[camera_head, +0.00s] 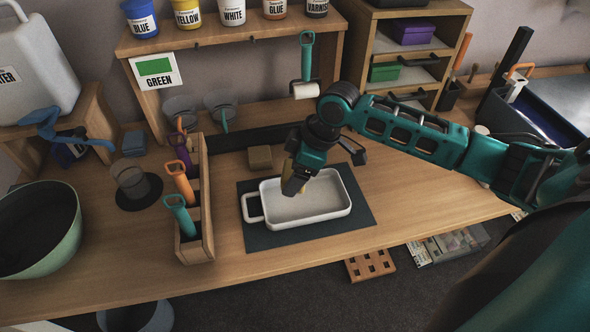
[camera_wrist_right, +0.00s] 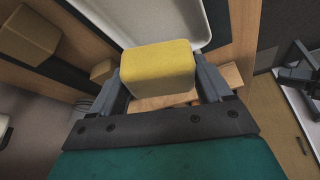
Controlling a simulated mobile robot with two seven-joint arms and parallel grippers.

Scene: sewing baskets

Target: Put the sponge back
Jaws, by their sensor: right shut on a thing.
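My right gripper (camera_head: 296,182) is shut on a yellow sponge (camera_wrist_right: 158,70), which fills the space between its two fingers in the wrist view. In the head view only a sliver of the sponge (camera_head: 288,169) shows beside the dark fingers. The gripper points down over the left part of a white tray (camera_head: 342,212) with a handle at its left. I cannot tell whether the sponge touches the tray. The tray sits on a dark mat (camera_head: 362,218). My left gripper is not in view.
A brown block (camera_head: 260,157) lies just behind the mat. A wooden rack (camera_head: 205,205) with several coloured-handled tools stands left of the tray. Paint pots line the shelf (camera_head: 225,40) behind. Bare tabletop lies right of the mat.

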